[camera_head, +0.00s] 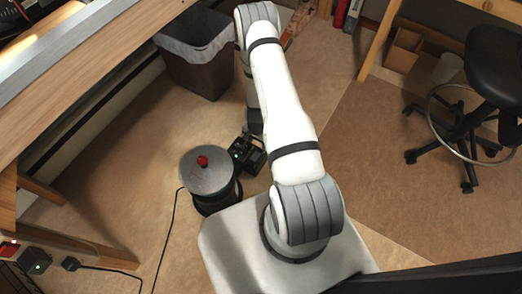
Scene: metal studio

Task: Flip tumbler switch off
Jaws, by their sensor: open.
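I cannot tell for certain which item is the tumbler switch. A round grey-topped black cylinder (208,180) stands on the floor left of my arm, with a red knob (202,161) on its top. A small red lit switch (10,248) shows at the lower left edge; its lever position is too small to read. My gripper (246,154), black with a small green light, hangs at the end of my white arm, just right of the cylinder in the picture. It is open, its fingers are hard to make out, and I see nothing held in it.
A wooden workbench (70,85) runs along the left. A dark bin (198,62) with a light liner stands behind. A black box with a green light (35,260) and a plug with cable (72,264) are at lower left. A black stool (490,75) stands right. Floor between is mostly clear.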

